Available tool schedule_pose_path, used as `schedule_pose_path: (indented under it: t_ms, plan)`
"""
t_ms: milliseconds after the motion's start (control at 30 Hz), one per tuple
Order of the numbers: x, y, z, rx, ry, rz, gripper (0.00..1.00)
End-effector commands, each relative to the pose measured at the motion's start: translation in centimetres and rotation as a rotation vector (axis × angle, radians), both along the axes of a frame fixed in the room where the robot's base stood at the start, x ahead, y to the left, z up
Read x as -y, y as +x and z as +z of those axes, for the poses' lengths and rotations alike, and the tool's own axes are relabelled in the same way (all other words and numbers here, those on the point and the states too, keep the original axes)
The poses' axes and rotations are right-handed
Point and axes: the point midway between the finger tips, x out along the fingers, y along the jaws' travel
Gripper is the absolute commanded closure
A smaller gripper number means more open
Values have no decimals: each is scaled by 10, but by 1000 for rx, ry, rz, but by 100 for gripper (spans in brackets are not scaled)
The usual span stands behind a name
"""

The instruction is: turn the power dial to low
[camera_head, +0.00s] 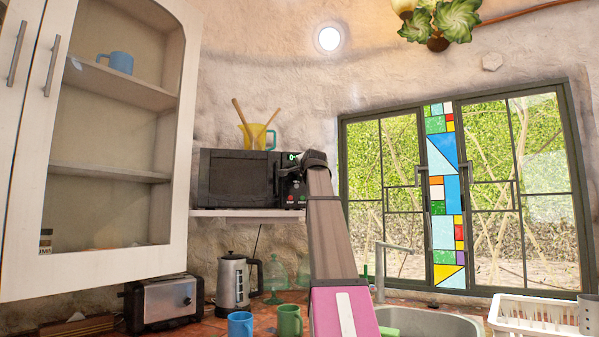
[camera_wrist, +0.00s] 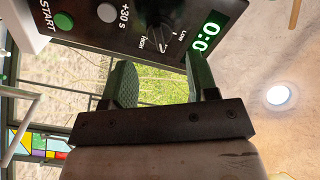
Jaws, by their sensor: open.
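The black microwave (camera_head: 240,178) stands on a wall shelf, its control panel at the right end. In the wrist view the dark power dial (camera_wrist: 160,38) sits between the HIGH and LOW labels; its exact setting is hard to read. My gripper (camera_wrist: 160,62) is open and empty. Its two green fingertips point at the panel, one to each side of the dial's lower edge, and I cannot tell whether they touch it. In the head view my gripper (camera_head: 300,163) covers the upper panel and hides the dial.
The green display (camera_wrist: 207,30) is beside the dial near one finger. The +30s button (camera_wrist: 106,12) and a green button (camera_wrist: 63,21) are farther left. A yellow jug (camera_head: 255,136) stands on the microwave.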

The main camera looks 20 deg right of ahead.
Motion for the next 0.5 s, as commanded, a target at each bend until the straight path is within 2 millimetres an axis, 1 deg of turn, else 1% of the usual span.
schedule_pose_path:
  t_ms: [33, 200, 333, 500]
  plan:
    - [2, 13, 2, -1, 0, 0, 46]
    - [4, 37, 2, 0, 0, 0, 46]
    - [5, 45, 0, 0, 0, 0, 46]
    - [5, 45, 0, 1, 0, 1, 46]
